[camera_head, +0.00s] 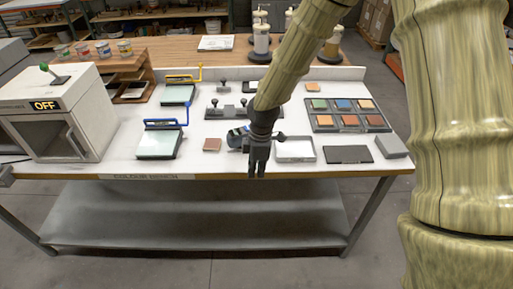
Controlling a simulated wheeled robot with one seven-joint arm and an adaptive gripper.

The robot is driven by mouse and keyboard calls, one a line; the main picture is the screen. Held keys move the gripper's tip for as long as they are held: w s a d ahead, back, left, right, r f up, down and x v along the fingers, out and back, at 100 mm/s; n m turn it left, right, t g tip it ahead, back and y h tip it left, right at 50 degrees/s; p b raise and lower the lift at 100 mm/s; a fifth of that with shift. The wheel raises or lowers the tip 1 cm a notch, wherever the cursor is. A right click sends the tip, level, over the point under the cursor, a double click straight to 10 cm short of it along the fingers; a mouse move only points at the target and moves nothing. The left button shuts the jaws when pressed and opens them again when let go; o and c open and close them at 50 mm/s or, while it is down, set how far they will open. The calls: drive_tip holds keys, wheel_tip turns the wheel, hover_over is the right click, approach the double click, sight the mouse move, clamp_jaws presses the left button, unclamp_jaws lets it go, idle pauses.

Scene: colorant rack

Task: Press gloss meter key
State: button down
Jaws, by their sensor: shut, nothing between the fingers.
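My gripper (257,172) is dark and points down near the front edge of the white bench, around the middle. Its fingers are shut with nothing between them. Directly behind and to the left of it is a small dark device with a bluish part (236,138), which looks like the gloss meter. My gripper and wrist hide its right part. I cannot make out its key at this size, nor tell whether the gripper touches the device.
A brown tile (212,145) lies left of the gripper, and a shallow white tray (295,150) to its right. A swatch rack (347,130), a dark flat plate (348,154) and a grey block (393,145) are farther right. A white cabinet marked OFF (45,125) stands left.

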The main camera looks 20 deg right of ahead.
drive_tip(key=s+f+m+b, duration=0.1)
drive_tip(key=s+f+m, duration=0.3)
drive_tip(key=s+f, duration=0.5)
drive_tip(key=s+f+m+b, duration=0.1)
drive_tip(key=s+f+m, duration=0.5)
drive_tip(key=f, duration=0.6)
drive_tip(key=s+d+f+m, duration=0.2)
drive_tip(key=s+f+m, duration=0.1)
drive_tip(key=s, duration=0.5)
drive_tip(key=s+d+f+m+h+b, duration=0.1)
drive_tip(key=s+d+f+m, duration=0.2)
drive_tip(key=s, duration=0.6)
drive_tip(key=shift+s+f, duration=0.15)
drive_tip(key=shift+f, duration=0.8)
drive_tip(key=shift+s+d, duration=0.1)
drive_tip(key=shift+d, duration=0.05)
